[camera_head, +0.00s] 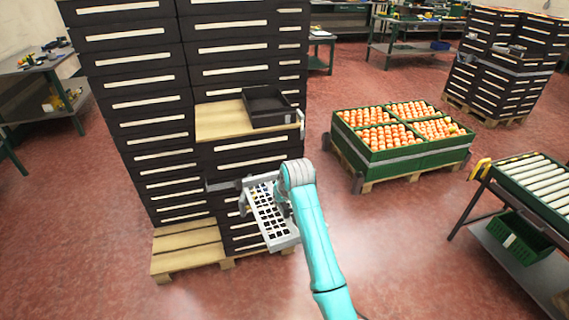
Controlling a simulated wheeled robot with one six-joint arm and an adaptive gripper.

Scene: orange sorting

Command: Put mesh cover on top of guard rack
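A pale grey grid panel (271,221), which looks like the mesh cover, is tilted in front of the dark stack, its lower end toward the front. My gripper (283,204) is at the panel's right edge, below my grey wrist. The wrist hides most of the gripper, so its fingers and their hold on the panel are not clear. A dark grey bar (224,184) sticks out at the panel's upper left, close to the stack. I cannot tell whether it is part of the guard rack or whether the panel touches it.
Tall stacks of dark crates (137,93) stand on pallets (187,248) behind the panel. A black tray (267,106) sits on a wooden board (218,121) there. Green crates (414,157) of oranges stand to the right, with a roller conveyor (538,181) beyond. Red floor is clear between.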

